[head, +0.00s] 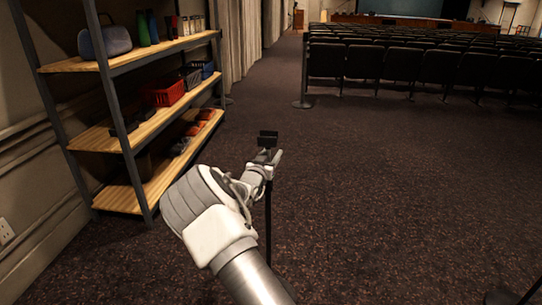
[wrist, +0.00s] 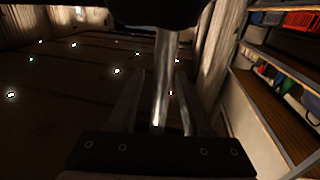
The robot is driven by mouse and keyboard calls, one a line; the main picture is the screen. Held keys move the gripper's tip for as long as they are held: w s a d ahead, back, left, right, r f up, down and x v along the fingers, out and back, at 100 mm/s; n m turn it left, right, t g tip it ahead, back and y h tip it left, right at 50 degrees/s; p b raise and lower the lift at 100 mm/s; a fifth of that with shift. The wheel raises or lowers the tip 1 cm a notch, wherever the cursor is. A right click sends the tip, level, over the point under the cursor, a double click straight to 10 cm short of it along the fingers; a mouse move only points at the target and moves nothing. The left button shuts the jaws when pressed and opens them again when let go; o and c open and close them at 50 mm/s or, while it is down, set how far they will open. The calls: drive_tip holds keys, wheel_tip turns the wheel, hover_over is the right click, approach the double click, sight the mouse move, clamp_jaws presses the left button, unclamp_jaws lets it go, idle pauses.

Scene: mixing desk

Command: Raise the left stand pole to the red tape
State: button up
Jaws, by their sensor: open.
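A dark stand pole (head: 268,222) rises from the carpet behind my arm in the head view, with a black bracket-like top (head: 268,137). My gripper (head: 269,156) is close under that top. In the wrist view the pole (wrist: 164,70) shows as a pale metal rod running between the two fingers of my open gripper (wrist: 158,78). The dark top (wrist: 155,12) is at the upper edge there. I cannot tell whether either finger touches the pole. No red tape can be made out. My arm hides part of the stand in the head view.
A metal shelf (head: 128,139) with wooden boards, bins and bottles stands along the left wall. Rows of dark seats (head: 400,65) fill the back right. A dark object (head: 512,297) is cut off at the lower right.

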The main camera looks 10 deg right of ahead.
clamp_jaws()
idle(1.3)
